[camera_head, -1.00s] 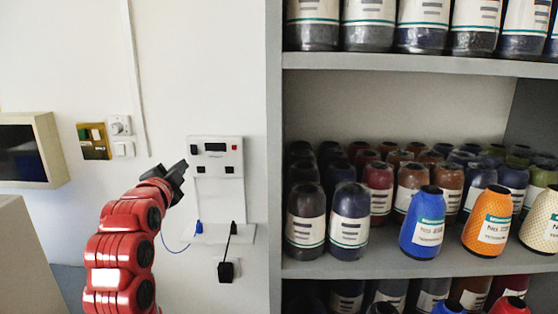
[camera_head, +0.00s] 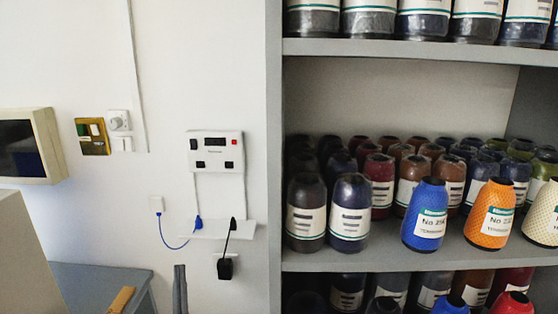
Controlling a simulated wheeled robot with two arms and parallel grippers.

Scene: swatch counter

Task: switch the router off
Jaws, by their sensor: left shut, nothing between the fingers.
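A white wall-mounted box (camera_head: 215,154) hangs left of the shelving. Its face has a dark display (camera_head: 215,142), a small black switch (camera_head: 193,144) at upper left, a small red spot (camera_head: 234,142) at right and dark slots below. It is the likeliest router, but its label is too small to read. I cannot tell the switch's position. My left gripper (camera_head: 180,288) shows at the bottom edge, pointing up, shut and empty, well below the box and apart from it. My right gripper is not in view.
Shelving (camera_head: 420,52) full of thread cones fills the right.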

